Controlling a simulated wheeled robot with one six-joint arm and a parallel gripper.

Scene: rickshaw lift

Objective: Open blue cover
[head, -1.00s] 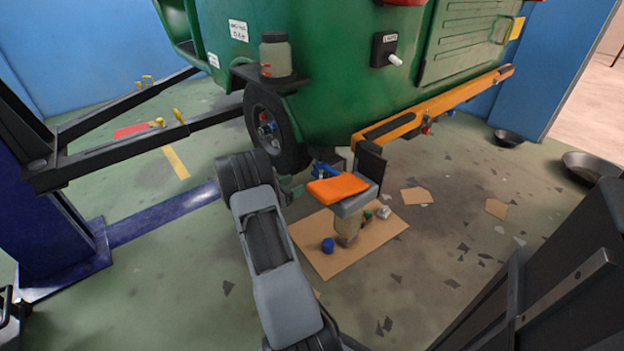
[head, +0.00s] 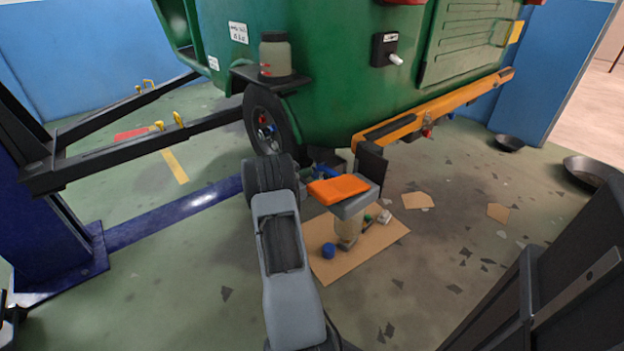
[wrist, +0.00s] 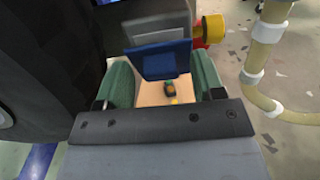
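The blue cover (wrist: 168,64) is a flat blue flap below a grey block (wrist: 158,28) in the wrist view. My gripper (wrist: 162,72) has its two green fingers apart, one on each side of the cover, with a gap visible on both sides. Nothing appears clamped between them. In the head view a small blue part (head: 326,171), probably the same cover, shows behind an orange pad (head: 338,188). My arm hides most of my gripper there.
A yellow-and-red round part (wrist: 211,29) sits close right of the cover, with a cream pipe (wrist: 264,55) beyond. The green rickshaw body (head: 340,90) and wheel (head: 266,125) stand behind.

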